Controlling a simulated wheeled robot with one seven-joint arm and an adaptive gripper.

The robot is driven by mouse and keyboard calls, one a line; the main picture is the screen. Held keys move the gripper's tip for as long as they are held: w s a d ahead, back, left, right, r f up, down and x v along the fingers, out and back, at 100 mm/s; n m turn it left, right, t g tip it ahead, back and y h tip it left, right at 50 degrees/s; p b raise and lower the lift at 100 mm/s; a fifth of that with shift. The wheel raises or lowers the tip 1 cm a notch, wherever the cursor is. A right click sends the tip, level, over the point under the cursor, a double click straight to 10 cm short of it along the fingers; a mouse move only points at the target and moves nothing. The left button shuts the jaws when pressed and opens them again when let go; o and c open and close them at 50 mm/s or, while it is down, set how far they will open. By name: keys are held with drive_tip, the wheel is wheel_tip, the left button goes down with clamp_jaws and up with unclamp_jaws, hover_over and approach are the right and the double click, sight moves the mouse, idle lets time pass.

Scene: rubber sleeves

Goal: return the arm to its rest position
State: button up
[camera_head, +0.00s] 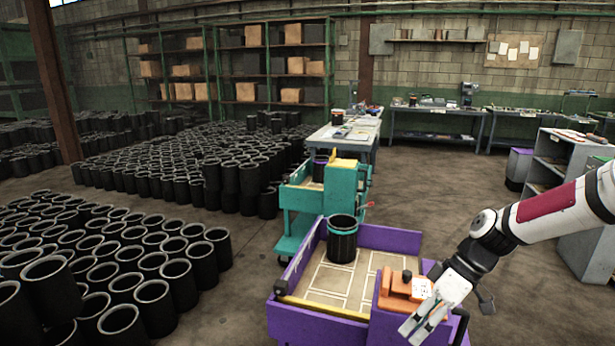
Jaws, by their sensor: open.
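My arm (545,214) reaches in from the right edge, white with a dark red band and dark joints. My gripper (424,322) is at its lower left end, pointing down over the right front corner of a purple-walled cart (390,238). The gripper is open, and nothing shows between its fingers. It overlaps an orange block (398,290) on the cart's corner; I cannot tell whether they touch. A black sleeve with a teal band (342,240) stands upright on the cart's floor, apart from the gripper.
Many black sleeves (150,300) crowd the floor at left. A teal cart (325,195) stands behind the purple one. A workbench (347,133) stands beyond it. Grey shelving (560,165) stands at right, close behind my arm. The floor (440,185) between is clear.

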drive_tip(key=s+a+r+m+t+h, duration=0.1)
drive_tip(key=s+r+m+t+h, duration=0.2)
drive_tip(key=s+r, duration=0.7)
drive_tip(key=s+a+r+m+t+h, duration=0.2)
drive_tip(key=s+r+m+h, duration=0.1)
drive_tip(key=s+r+m, duration=0.4)
drive_tip(key=shift+s+a+r+m+t, duration=0.15)
drive_tip(key=shift+s+r+m+t, duration=0.2)
drive_tip(key=shift+s+r, duration=1.95)
drive_tip(key=shift+s+f, duration=0.55)
drive_tip(key=shift+f, duration=0.05)
drive_tip(key=shift+c, duration=0.2)
